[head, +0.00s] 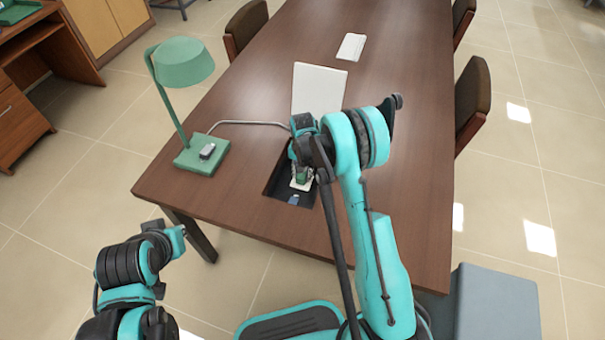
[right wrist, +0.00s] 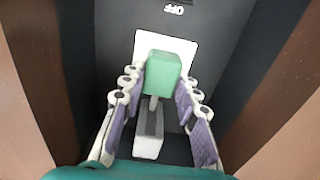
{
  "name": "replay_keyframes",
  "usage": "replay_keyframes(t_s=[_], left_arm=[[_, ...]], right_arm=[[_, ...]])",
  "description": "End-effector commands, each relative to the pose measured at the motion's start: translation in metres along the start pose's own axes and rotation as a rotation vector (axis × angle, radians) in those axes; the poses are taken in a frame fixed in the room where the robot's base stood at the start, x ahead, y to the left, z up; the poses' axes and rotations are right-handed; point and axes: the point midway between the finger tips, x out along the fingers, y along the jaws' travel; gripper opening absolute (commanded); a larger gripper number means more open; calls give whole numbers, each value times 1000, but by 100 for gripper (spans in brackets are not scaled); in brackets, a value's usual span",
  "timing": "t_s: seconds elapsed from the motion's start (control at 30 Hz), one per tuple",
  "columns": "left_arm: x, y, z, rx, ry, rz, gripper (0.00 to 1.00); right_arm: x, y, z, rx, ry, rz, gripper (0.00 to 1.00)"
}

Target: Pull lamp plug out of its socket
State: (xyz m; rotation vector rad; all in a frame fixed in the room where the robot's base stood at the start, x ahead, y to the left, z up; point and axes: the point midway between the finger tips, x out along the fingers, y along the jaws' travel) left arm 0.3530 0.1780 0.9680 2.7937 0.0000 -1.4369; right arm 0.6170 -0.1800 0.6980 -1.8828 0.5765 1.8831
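The green lamp (head: 183,62) stands on the left of the table, its grey cord (head: 245,123) running right toward a dark recess in the tabletop. In the right wrist view, the green block-shaped plug (right wrist: 163,72) sits over a white socket plate (right wrist: 190,50). My right gripper (right wrist: 163,78) reaches into the recess with one finger on each side of the plug. The fingertips are very close to its sides; whether they press on it is unclear. In the head view my wrist hides most of this. My left gripper (head: 178,238) is off the table at lower left, its fingers unclear.
The recess (head: 278,184) has dark walls within the brown table (head: 400,190). A grey-and-white piece (right wrist: 148,135) lies below the plug in the wrist view. A pale panel (head: 318,88) stands behind my right wrist. Papers (head: 351,47) lie farther back; chairs line the sides.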

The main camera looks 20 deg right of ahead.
Motion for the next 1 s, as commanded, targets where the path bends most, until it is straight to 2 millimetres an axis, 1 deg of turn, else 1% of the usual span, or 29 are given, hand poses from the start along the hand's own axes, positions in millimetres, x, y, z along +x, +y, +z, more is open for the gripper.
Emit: replay_keyframes(t_s=[0.17,0.23,0.4,0.5,0.73,0.77,0.8,0.83,1.0], left_arm=[[0,0,0,0,0,0,0],[-2,0,-2,0,0,0,0],[-14,0,-10,0,0,0,0],[-17,0,-12,0,0,0,0],[-15,0,-11,0,0,0,0],[-15,0,-11,0,0,0,0],[-15,0,-11,0,0,0,0],[-15,0,-11,0,0,0,0],[-15,0,-11,0,0,0,0]], right_arm=[[0,0,0,0,0,0,0],[-5,0,0,0,0,0,0],[-32,0,0,0,0,0,0],[-42,0,0,0,0,0,0],[-40,0,-1,0,2,-1,0],[-40,0,-1,0,2,-1,33],[-40,0,-1,0,2,-1,43],[-40,0,-1,0,2,-1,51],[-40,0,0,0,1,0,52]])
